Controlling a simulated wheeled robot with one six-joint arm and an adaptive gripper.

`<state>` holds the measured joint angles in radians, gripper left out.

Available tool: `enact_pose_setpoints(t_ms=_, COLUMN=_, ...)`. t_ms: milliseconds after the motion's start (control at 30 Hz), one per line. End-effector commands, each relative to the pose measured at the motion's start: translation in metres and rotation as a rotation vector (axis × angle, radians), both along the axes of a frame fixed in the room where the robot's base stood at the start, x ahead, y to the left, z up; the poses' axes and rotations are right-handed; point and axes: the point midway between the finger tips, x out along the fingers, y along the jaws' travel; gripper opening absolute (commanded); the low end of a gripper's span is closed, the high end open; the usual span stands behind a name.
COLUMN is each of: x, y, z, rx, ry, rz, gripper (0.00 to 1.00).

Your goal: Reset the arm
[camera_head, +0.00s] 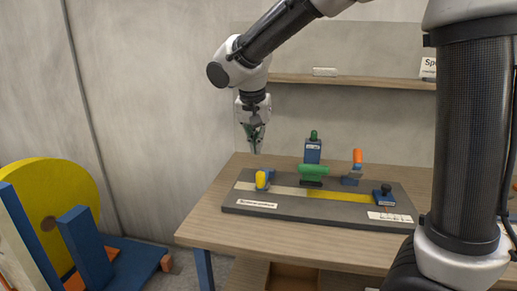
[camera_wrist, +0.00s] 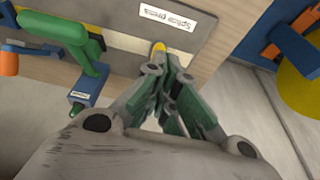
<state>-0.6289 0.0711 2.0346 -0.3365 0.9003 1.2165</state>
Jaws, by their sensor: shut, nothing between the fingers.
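My gripper (camera_head: 255,145) hangs pointing down above the left back part of the table (camera_head: 215,215), in free air. In the wrist view my gripper (camera_wrist: 168,88) has its green-sided fingers drawn together, with nothing seen between them. Below it on a grey board (camera_head: 330,213) is a yellow-tipped piece (camera_head: 261,180) at the left end of a pale and yellow strip (camera_head: 340,196). The yellow tip also shows in the wrist view (camera_wrist: 158,47), just beyond the fingertips and partly hidden by them.
On the board are a green-handled tool (camera_head: 314,170), an orange-topped blue piece (camera_head: 357,158) and a blue block with a dark knob (camera_head: 384,195). A blue device (camera_head: 312,151) stands behind. A large yellow disc (camera_head: 60,205) on a blue stand is at left. A shelf (camera_head: 345,82) runs along the wall.

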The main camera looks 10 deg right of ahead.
Motion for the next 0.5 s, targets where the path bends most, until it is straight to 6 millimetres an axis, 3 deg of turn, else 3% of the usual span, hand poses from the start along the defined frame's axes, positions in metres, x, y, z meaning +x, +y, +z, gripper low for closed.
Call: enact_pose_setpoints(t_ms=500, x=-0.0029, y=0.0011, z=0.0028, rx=-0.017, ry=0.007, rz=0.055, gripper=0.00)
